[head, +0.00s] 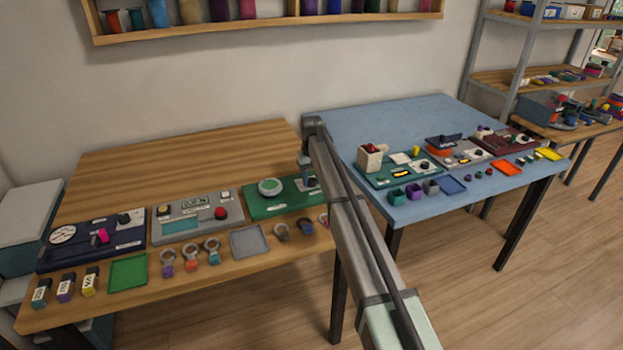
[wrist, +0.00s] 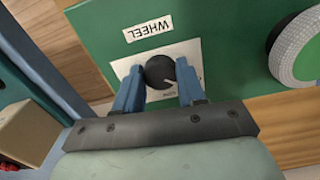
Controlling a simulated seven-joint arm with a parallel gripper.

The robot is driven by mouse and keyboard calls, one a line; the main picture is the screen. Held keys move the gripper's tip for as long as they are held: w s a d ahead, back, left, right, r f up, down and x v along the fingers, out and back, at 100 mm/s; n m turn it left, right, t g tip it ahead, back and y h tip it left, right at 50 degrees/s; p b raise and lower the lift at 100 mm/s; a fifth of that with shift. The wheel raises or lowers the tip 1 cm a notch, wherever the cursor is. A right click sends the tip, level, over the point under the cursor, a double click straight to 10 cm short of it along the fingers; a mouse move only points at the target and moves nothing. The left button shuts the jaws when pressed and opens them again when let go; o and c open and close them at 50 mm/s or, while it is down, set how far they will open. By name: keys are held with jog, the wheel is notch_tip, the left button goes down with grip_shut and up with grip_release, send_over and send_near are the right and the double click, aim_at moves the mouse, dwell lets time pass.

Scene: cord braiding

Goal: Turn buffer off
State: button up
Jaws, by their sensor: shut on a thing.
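The green panel (head: 262,206) stands on the wooden table with a round green-and-white disc (head: 270,187) on its top. It also shows in the wrist view (wrist: 225,15), with the disc (wrist: 300,48) at the right. A black knob (wrist: 160,71) sits on a white plate beside a label reading WHEEL (wrist: 148,29). My gripper (wrist: 159,78) is shut on this knob, with one blue finger on each side. A light pointer mark shows on the knob; the small print at the plate's edge is too blurred to read. In the head view my arm hides part of the panel's right end.
A grey panel (head: 180,232) and a dark blue panel (head: 75,248) stand left on the wooden table (head: 150,160). A grey tray (head: 250,242) and several ring-shaped tools lie in front. The blue table (head: 360,125) with more panels is close on the right.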

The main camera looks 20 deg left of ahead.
jog(key=o, duration=1.1)
jog(key=shift+c, duration=0.2)
jog(key=shift+r, duration=0.1)
notch_tip(320, 180, up, 14)
notch_tip(320, 180, up, 7)
send_over(312, 181)
jog(key=shift+a, duration=0.15)
dwell(0.5)
